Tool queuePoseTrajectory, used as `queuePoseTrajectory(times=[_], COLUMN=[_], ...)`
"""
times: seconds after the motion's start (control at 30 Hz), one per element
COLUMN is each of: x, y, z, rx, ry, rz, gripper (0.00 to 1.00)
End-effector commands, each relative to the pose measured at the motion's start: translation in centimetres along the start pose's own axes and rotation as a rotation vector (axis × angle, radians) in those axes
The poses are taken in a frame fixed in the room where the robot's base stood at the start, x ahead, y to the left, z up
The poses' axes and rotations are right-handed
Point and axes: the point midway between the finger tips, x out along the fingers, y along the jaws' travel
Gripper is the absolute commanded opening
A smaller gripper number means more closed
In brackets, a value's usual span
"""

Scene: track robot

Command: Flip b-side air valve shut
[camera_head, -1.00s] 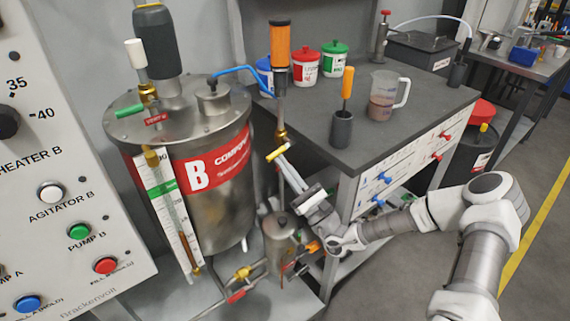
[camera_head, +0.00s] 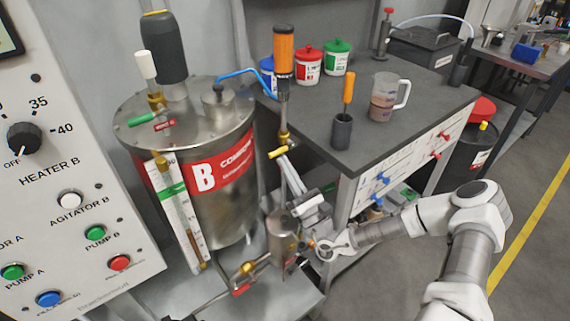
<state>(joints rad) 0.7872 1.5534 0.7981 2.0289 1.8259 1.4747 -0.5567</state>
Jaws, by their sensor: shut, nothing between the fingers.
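The B tank (camera_head: 222,170) is a steel vessel with a red label marked B. To its right stands a thin pipe with an orange cylinder (camera_head: 284,55) on top and a brass fitting below. A small valve with a yellow lever (camera_head: 278,153) sits on this pipe; it looks like the air valve, but I see no readable tag. The lever sticks out sideways, tilted slightly. My gripper (camera_head: 283,162) reaches up from the lower right, fingers shut and empty, tips just below the lever. I cannot tell whether they touch it. The fingers hide part of the pipe.
Another valve with a green handle (camera_head: 141,118) is on the tank lid. A small steel pot (camera_head: 282,232) stands below my gripper. The grey workbench (camera_head: 420,125) with jars and a jug is to the right. The control panel (camera_head: 75,190) is at left.

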Motion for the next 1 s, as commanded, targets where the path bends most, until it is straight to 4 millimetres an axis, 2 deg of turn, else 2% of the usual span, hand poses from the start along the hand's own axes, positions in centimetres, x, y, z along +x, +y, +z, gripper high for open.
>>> queuePoseTrajectory(times=[0.13,0.4,0.6,0.8,1.0], x=[-2.4,-7.8,-10.9,-12.2,-12.3], y=[0.0,0.1,0.1,0.2,0.3], z=[0.1,3.9,5.8,6.6,6.7], rx=[0.003,0.001,-0.001,0.000,0.000], ry=[0.003,0.003,0.001,0.000,0.000], rz=[-0.004,-0.005,-0.003,-0.001,0.003], gripper=[0.00,0.00,0.00,0.00,0.00])
